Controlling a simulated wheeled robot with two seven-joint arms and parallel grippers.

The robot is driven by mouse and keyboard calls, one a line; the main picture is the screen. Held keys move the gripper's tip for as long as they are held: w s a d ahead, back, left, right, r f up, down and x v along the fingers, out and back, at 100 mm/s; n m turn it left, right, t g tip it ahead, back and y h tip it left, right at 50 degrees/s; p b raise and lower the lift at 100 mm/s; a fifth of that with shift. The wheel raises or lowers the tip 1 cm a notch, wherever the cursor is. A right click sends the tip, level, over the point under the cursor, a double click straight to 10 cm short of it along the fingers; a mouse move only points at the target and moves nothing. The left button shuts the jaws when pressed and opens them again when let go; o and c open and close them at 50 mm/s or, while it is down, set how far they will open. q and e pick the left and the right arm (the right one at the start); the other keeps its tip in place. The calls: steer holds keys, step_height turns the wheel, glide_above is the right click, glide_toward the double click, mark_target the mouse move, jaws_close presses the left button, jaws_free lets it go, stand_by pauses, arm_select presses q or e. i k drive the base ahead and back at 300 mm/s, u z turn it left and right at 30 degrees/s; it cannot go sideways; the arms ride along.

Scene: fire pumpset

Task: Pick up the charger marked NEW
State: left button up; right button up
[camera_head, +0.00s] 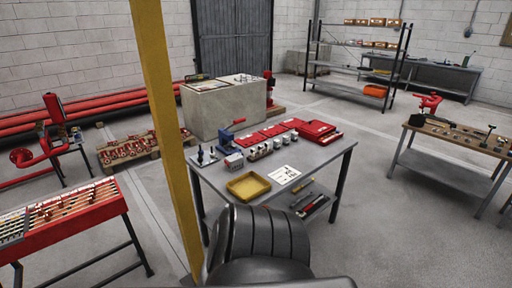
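No label reading NEW can be made out at this size, so I cannot tell which thing is the charger. A grey metal worktable (215,180) stands in the middle of the view. On it, a small white and red box (234,161) sits near the left end, with a row of small grey-white units (265,149) to its right. Red flat cases (316,130) lie along the back of the table. A yellow tray (248,186) and a white printed sheet (284,174) lie at the front. Neither of my grippers is in view.
A yellow post (165,120) rises close to me, left of the table. A black ribbed seat-like shape (258,236) covers the lower middle. A red bench (60,215) stands at left and a wooden-topped bench (465,136) at right. Floor right of the table is clear.

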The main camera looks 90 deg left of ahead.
mark_target(236, 161)
steer(key=u, duration=2.35)
steer(key=i, duration=1.45)
steer(key=u, duration=2.1)
